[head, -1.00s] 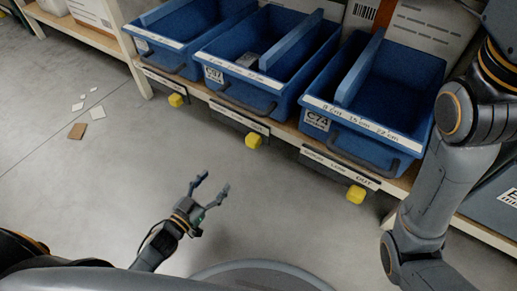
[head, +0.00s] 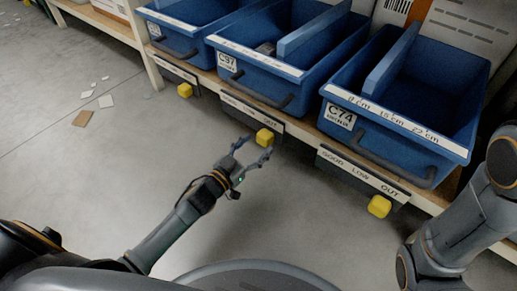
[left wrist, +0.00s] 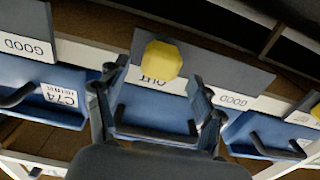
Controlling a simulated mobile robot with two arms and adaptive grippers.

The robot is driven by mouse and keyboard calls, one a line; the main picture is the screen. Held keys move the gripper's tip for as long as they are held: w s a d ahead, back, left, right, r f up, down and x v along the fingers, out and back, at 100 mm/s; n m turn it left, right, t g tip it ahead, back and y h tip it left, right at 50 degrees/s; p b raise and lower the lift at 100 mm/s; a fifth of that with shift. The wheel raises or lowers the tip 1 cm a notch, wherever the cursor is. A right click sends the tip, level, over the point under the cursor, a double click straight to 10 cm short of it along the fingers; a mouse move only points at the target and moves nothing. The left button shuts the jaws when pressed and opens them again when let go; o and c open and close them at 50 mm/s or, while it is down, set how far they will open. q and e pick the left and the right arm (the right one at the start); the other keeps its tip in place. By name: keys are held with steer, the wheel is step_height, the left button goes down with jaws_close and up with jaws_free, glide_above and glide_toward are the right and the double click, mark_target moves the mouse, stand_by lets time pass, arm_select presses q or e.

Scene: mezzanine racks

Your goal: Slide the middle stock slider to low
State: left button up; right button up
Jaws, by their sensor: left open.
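The middle stock slider is a yellow knob (head: 265,137) under the middle blue bin, at the OUT end of its GOOD–LOW–OUT label strip (head: 239,107). My left gripper (head: 257,149) is open at this knob, its fingers pointing toward the rack. In the left wrist view the yellow knob (left wrist: 161,59) shows ahead, between the lines of the two open fingers (left wrist: 158,76), with OUT upside down beside it. I cannot tell whether a finger touches it. My right arm shows at the right of the head view; its gripper is out of view.
Neighbouring sliders have yellow knobs at the left (head: 185,90) and right (head: 379,206). Blue bins C97 (head: 227,62) and C74 (head: 340,115) stand on the shelf above, with dark handles projecting in front. The grey floor left of my arm is mostly clear, with a few scraps (head: 82,118).

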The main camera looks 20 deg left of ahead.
arm_select(q)
steer(key=shift+x, duration=0.8)
